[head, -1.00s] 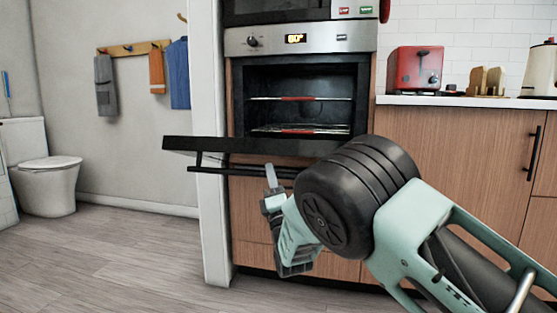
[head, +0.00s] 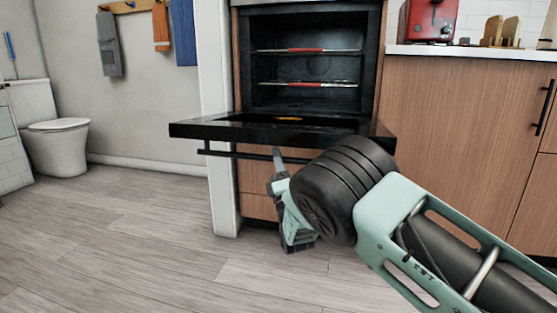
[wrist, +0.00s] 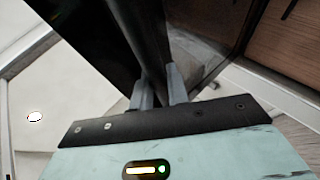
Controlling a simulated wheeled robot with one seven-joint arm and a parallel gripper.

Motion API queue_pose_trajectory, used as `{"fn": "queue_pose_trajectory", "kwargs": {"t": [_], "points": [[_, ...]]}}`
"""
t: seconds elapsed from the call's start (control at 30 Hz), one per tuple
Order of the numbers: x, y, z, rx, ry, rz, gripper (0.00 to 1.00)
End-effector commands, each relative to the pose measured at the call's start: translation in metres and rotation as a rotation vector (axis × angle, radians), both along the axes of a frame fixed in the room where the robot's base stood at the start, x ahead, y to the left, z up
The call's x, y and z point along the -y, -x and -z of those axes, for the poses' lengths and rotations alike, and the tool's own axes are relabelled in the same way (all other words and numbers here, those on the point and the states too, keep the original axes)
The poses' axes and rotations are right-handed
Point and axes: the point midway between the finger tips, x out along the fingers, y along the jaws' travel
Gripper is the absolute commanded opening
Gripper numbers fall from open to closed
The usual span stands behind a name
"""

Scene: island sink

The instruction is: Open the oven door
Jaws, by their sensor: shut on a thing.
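The oven (head: 308,55) is built into the wooden cabinet, and its dark cavity with two racks is exposed. Its black door (head: 285,128) is folded down and lies about level, facing me edge-on. The bar handle (head: 238,154) runs along the front of the door. My gripper (head: 279,160) is at the handle, right of its left end. In the wrist view my gripper (wrist: 158,85) has its two grey fingers shut on the dark handle bar (wrist: 150,45). My arm hides the right part of the handle.
A white wall end (head: 222,130) stands just left of the oven cabinet. Wooden cabinets (head: 460,130) with a counter are on the right, with a red toaster (head: 428,20) on top. A toilet (head: 55,130) is far left. The floor (head: 130,240) in front is clear.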

Motion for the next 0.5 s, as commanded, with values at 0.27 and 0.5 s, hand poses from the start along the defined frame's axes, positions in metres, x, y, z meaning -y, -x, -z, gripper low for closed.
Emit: {"fn": "queue_pose_trajectory", "kwargs": {"t": [0.27,0.5], "points": [[0.0005,-0.0009,-0.0004,-0.002,0.0,0.001,0.38],[0.0012,0.0032,0.0034,-0.003,0.001,0.001,0.38]]}}
